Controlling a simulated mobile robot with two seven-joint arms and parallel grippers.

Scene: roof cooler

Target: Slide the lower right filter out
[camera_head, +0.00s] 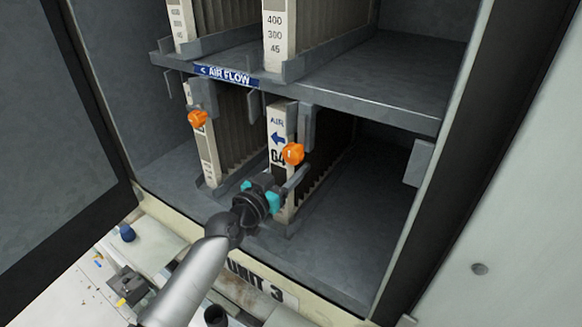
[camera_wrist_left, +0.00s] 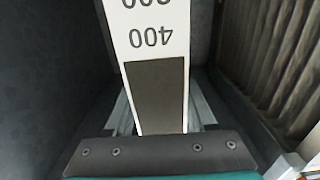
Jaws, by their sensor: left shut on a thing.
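The lower right filter (camera_head: 279,125) stands upright in the lower bay, with a cream front edge marked with a blue arrow and "G4". My left gripper (camera_head: 263,190) is at the lower part of this front edge and is shut on it; the fingertips' contact is partly hidden. In the left wrist view the filter's white edge (camera_wrist_left: 155,65) shows "400" upside down and a dark grey patch, between two grey rails. An orange knob (camera_head: 293,153) on a grey latch sits beside the filter's front, to its right. My right gripper is not in view.
The lower left filter (camera_head: 207,158) stands to the left with its own orange knob (camera_head: 197,118). Above is a grey shelf (camera_head: 395,85) with an "AIR FLOW" label (camera_head: 227,75) and two upper filters. The bay floor right of the filter is bare. An open door (camera_head: 50,150) stands at left.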

